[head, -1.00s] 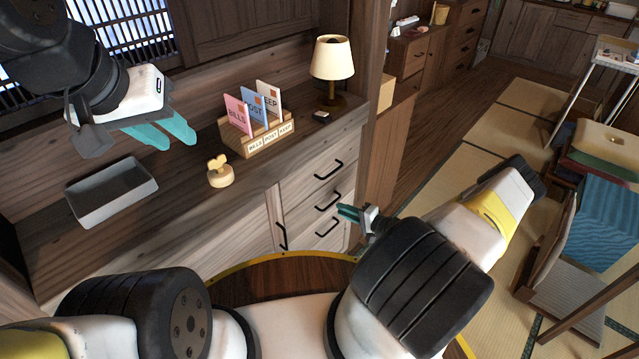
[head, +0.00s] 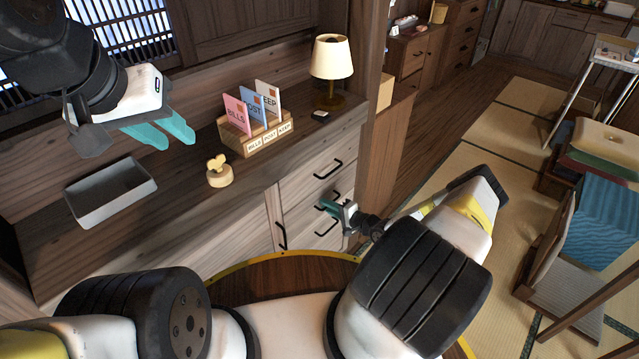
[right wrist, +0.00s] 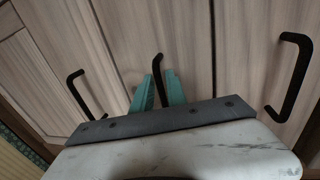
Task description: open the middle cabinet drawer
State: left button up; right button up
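The wooden cabinet has a stack of drawers with black bar handles. The middle drawer's handle (right wrist: 157,68) stands between the teal fingers of my right gripper (right wrist: 159,91) in the right wrist view. The fingers are apart, with a gap visible beside the handle. In the head view my right gripper (head: 328,205) is at the middle drawer front and partly hides its handle. The drawer fronts look flush and closed. My left gripper (head: 166,132) is open and empty above the cabinet top (head: 190,205).
The top drawer handle (head: 328,170) and a door handle (head: 281,236) are close by. On the cabinet top are a grey tray (head: 110,195), a letter rack (head: 262,140), a small yellowish ornament (head: 219,175) and a lamp (head: 332,60). Tatami floor (head: 480,160) lies to the right.

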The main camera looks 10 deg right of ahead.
grip_shut()
dwell(1.3)
